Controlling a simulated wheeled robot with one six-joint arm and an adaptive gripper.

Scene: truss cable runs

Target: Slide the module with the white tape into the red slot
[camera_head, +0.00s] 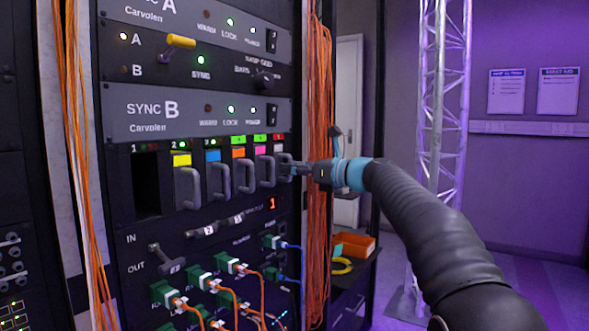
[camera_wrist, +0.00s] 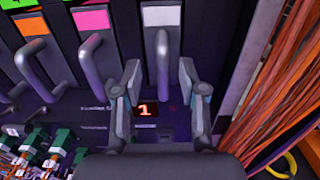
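The module with the white tape (camera_head: 279,148) sits in the rightmost bay of the module row, under a small red label (camera_head: 278,137). In the wrist view its white tape (camera_wrist: 161,15) is above its grey handle (camera_wrist: 163,75). My gripper (camera_wrist: 160,72) is open, with one finger on each side of this handle and visible gaps between. In the head view my gripper (camera_head: 291,168) is at the handle from the right, and its fingertips are hard to make out. An empty dark slot (camera_head: 147,186) is at the row's left end, marked 1, with small indicators above.
Modules with yellow (camera_head: 181,160), blue (camera_head: 213,155), orange (camera_head: 238,152) and pink (camera_head: 260,150) tape stand between the empty slot and the white one. Orange cables (camera_head: 319,150) hang right of the rack. Plugged cables (camera_head: 225,263) crowd below. A red display (camera_wrist: 146,110) reads 1.

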